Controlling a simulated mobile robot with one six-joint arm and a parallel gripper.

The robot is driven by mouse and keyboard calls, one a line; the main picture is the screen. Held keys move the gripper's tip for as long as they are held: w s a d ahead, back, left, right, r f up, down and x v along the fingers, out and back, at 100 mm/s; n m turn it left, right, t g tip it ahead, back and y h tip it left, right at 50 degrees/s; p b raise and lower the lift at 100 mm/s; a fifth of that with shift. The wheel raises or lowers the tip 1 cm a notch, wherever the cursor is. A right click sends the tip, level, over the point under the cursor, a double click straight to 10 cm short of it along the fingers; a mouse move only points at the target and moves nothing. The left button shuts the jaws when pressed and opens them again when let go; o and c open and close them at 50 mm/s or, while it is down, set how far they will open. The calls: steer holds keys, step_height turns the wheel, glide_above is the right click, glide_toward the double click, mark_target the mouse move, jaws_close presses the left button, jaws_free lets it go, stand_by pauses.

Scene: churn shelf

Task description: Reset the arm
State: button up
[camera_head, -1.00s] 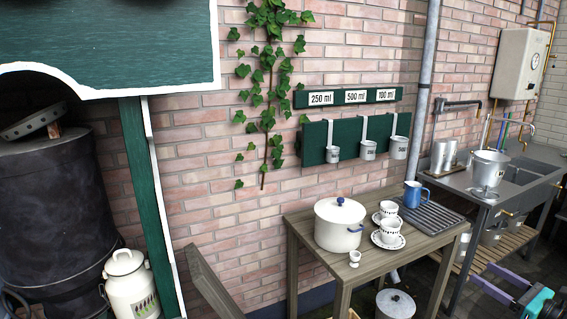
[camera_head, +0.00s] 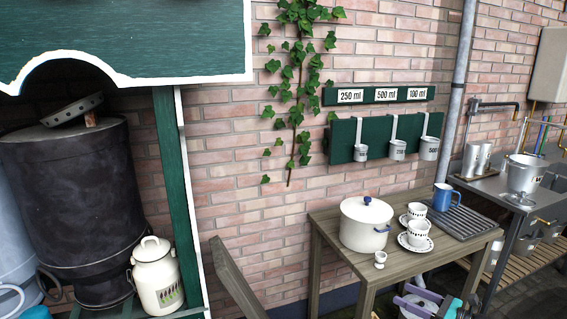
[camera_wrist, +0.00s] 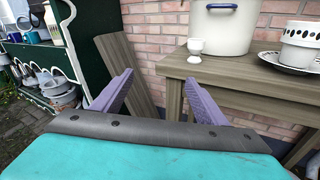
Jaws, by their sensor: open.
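My gripper (camera_wrist: 158,85) is open and empty in the wrist view, its two purple fingers spread apart. Past the fingers are a leaning wooden board (camera_wrist: 125,62) and the front of the wooden table (camera_wrist: 228,70). In the head view my gripper (camera_head: 430,303) shows at the bottom edge, in front of the table (camera_head: 330,232). It partly covers a pale pot below the tabletop.
On the table stand a white lidded pot (camera_head: 365,226), an egg cup (camera_head: 380,260), patterned cups (camera_head: 418,230) and a blue jug (camera_head: 446,196). Measuring ladles hang on a green board (camera_head: 341,146). A milk can (camera_head: 156,280) and dark drum (camera_head: 70,190) are at left.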

steer(key=s+a+f+n+g+b, duration=0.1)
steer(key=s+a+f+n+g, duration=0.15)
steer(key=a+f, duration=0.6)
steer(key=s+a+f+n+g+y, duration=0.15)
steer(key=a+f+g, duration=0.35)
steer(key=a, duration=0.6)
steer(key=s+a+f+n+g+h+b, duration=0.1)
steer(key=s+a+f+n+g, duration=0.1)
steer(key=a+f, duration=0.7)
steer(key=s+a+f+n+g, duration=0.3)
steer(key=s+a+f, duration=0.3)
steer(key=s+a, duration=0.1)
steer(key=s+a+f+n+g+h+b, duration=0.1)
steer(key=s+f+n+g+h, duration=0.2)
steer(key=s+f+n, duration=0.45)
steer(key=s+a+f+n+g+h+b, duration=0.1)
steer(key=s+a+f+n+g+h, duration=0.2)
steer(key=s, duration=0.8)
steer(key=s+d+f+n+h, duration=0.2)
steer(key=d+n+h, duration=0.1)
steer(key=d+n, duration=0.2)
steer(key=s+d+f+n+h, duration=0.1)
steer(key=d+f+n+h, duration=0.1)
steer(key=d+n, duration=0.3)
steer(key=shift+s+d+h, duration=0.4)
steer(key=shift+d+h, duration=0.05)
steer(key=shift+d, duration=0.1)
